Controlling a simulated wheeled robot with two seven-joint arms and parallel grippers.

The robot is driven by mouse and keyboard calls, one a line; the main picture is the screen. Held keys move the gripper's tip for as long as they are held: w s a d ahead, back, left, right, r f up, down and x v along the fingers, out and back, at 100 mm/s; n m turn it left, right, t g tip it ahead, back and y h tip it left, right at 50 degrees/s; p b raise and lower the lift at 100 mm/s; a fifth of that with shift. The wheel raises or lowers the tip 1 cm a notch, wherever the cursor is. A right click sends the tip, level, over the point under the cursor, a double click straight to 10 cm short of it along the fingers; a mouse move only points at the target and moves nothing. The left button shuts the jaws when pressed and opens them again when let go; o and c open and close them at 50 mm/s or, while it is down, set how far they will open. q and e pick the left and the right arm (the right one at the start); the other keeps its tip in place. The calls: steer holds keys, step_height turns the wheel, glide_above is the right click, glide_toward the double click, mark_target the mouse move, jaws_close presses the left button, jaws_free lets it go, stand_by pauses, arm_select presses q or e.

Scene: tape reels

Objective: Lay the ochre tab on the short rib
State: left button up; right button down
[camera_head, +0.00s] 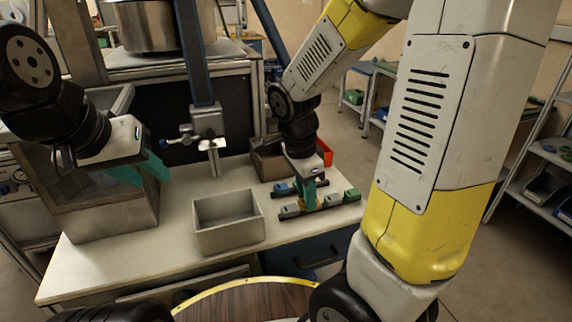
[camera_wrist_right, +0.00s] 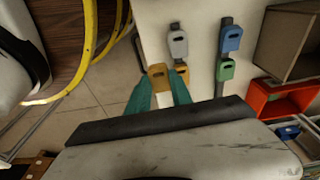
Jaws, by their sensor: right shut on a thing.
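My right gripper (camera_head: 309,197) is shut on the ochre tab (camera_wrist_right: 158,75), held between the teal fingertips in the right wrist view. The tab is over or beside the near rib; I cannot tell whether it touches anything. Two dark ribs lie on the table. The near, longer-looking rib (camera_head: 319,207) carries a grey tab (camera_head: 290,211) at its left and a green tab (camera_head: 352,194) at its right end. The far, shorter-looking rib (camera_head: 270,195) carries a blue tab (camera_head: 281,188); its middle is partly hidden by my gripper. My left gripper (camera_head: 150,170) is open and empty.
An empty grey bin (camera_head: 228,239) stands left of the ribs. A brown bin (camera_head: 267,164) and a red bin (camera_head: 324,151) stand behind them. A large metal-walled container (camera_head: 120,218) is at the left. A post with a clamp (camera_head: 208,123) rises behind the grey bin.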

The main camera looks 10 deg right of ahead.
steer(key=shift+w+d+r, duration=0.1)
steer(key=shift+w, duration=0.25)
steer(key=w+d, duration=0.2)
steer(key=w, duration=0.2)
steer(key=w+d+f, duration=0.1)
steer(key=w+d, duration=0.2)
steer(key=w, duration=0.1)
steer(key=w+d, duration=0.2)
steer(key=w, duration=0.3)
steer(key=shift+w+d+f, duration=0.1)
steer(key=shift+d+f, duration=0.1)
steer(key=shift+d, duration=0.2)
steer(key=shift+w+f, duration=0.15)
steer(key=shift+f, duration=1.65)
steer(key=c, duration=1.1)
jaws_free()
steer(key=shift+f, duration=0.15)
steer(key=shift+c, duration=0.2)
